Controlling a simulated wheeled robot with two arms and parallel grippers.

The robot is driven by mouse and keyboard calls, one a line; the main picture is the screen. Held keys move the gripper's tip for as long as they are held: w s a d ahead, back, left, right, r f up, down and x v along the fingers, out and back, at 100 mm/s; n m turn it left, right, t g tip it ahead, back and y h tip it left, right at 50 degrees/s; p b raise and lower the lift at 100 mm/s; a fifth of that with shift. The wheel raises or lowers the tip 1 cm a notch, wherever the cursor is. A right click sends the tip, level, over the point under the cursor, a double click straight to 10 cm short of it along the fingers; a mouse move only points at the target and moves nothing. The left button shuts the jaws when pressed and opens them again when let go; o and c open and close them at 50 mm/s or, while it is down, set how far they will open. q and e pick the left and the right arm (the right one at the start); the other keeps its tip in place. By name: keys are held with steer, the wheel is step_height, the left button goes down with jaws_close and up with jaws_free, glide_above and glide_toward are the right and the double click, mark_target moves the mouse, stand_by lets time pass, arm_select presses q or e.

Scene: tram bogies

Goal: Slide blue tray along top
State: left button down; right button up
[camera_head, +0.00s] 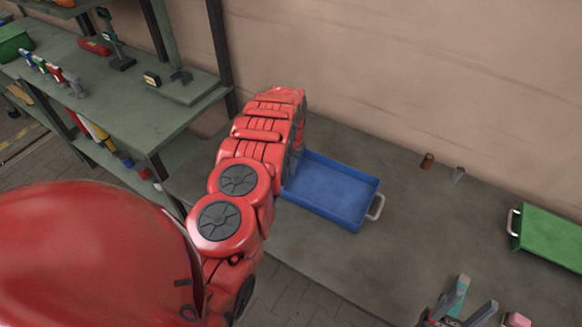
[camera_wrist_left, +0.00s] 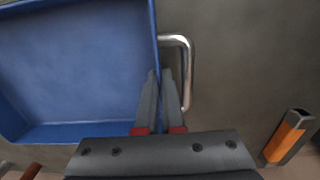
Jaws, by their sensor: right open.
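The blue tray (camera_head: 335,192) lies on a grey bench top, with a silver handle (camera_head: 376,207) at its right end. My red left arm reaches over the tray's left end and hides part of it; the left fingertips are hidden in the head view. My right gripper (camera_head: 462,309) is open at the bottom edge of the head view.
A green tray (camera_head: 552,238) with a silver handle lies at the far right. A brown cylinder (camera_head: 427,161) and a grey one (camera_head: 458,175) stand near the wall. A green-grey shelf rack (camera_head: 150,110) stands at left. Bench between the trays is mostly clear.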

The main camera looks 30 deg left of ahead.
stand_by(0.5)
arm_select(q)
steer(key=shift+s+r+p, duration=0.1)
steer(key=shift+s+p, duration=1.35)
steer(key=shift+p, duration=0.25)
steer(key=shift+s+p, duration=1.8)
steer(key=shift+s, duration=0.75)
steer(key=shift+s+d+p, duration=0.15)
steer(key=shift+s+p, duration=1.75)
steer(key=shift+p, duration=0.65)
steer(key=shift+s+p, duration=0.4)
steer(key=shift+p, duration=0.05)
steer(key=shift+s, duration=0.4)
